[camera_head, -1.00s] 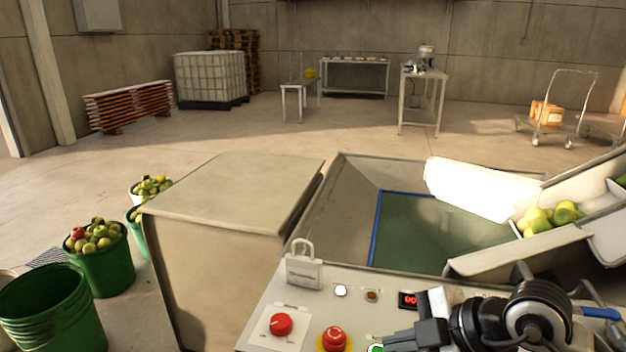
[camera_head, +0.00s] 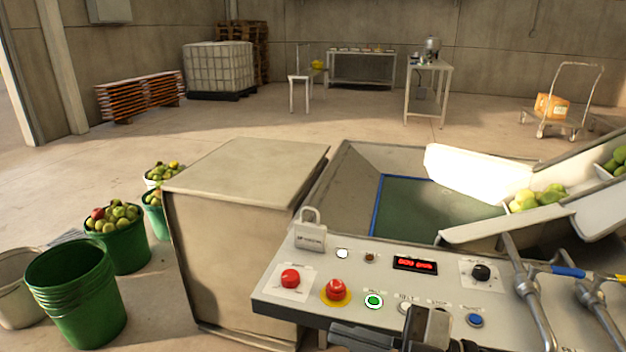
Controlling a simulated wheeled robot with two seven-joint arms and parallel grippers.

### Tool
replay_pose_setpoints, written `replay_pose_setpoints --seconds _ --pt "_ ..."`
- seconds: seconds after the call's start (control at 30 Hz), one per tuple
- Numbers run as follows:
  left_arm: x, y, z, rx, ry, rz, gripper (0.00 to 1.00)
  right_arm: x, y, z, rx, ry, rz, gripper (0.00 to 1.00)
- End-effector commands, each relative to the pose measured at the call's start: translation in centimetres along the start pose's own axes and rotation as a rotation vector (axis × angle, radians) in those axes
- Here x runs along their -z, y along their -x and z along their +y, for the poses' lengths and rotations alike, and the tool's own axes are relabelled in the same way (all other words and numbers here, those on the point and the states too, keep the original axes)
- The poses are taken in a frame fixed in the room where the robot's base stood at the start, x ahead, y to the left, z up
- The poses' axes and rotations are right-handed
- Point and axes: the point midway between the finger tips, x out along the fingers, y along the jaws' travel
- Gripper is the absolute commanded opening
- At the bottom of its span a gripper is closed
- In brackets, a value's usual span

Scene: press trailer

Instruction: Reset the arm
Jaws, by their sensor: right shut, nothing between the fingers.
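My right gripper (camera_head: 345,337) shows at the bottom edge of the view, in front of the control panel (camera_head: 272,296). Its fingers point left and are shut with nothing between them. The frame's lower edge cuts off part of it and most of my right arm. The green lit button (camera_head: 373,301) and the red mushroom button (camera_head: 336,290) lie just beyond it. My left gripper is not in view.
The panel also bears a red knob (camera_head: 290,278), a black knob (camera_head: 481,272), a blue button (camera_head: 474,320) and a padlock (camera_head: 310,232). Metal pipes (camera_head: 525,290) stand at right. A hopper (camera_head: 345,190), a cabinet (camera_head: 250,170) and green fruit buckets (camera_head: 122,250) stand beyond.

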Motion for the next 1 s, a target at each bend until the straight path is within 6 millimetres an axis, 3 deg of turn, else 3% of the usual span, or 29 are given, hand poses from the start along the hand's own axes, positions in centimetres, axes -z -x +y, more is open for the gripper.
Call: replay_pose_setpoints --seconds 0.07,0.17,0.27,0.33,0.4,0.5,0.63,0.77,1.0 --pt "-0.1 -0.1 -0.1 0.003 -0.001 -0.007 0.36 0.7 0.5 1.1 -0.182 -0.065 0.068 0.00" --pt "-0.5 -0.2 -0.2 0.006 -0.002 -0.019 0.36 -0.8 2.5 2.9 -0.480 -0.181 0.052 0.00" --pt "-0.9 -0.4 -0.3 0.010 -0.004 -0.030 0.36 -5.2 5.8 2.5 -0.742 -0.347 -0.117 0.00" --pt "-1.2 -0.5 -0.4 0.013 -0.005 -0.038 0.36 -9.0 8.1 0.1 -0.850 -0.484 -0.297 0.00" --pt "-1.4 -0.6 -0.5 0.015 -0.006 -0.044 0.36 -11.9 9.7 -3.4 -0.884 -0.612 -0.467 0.00" --pt "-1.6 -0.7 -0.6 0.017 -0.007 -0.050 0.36 -14.2 11.1 -8.4 -0.855 -0.758 -0.650 0.00" --pt "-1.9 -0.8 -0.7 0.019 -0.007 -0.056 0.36 -15.2 11.7 -13.0 -0.785 -0.878 -0.779 0.00" --pt "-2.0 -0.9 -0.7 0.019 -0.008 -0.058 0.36 -15.3 11.8 -14.8 -0.748 -0.924 -0.822 0.00" --pt "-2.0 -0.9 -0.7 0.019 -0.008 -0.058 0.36 -15.3 11.8 -14.9 -0.744 -0.927 -0.824 0.00"
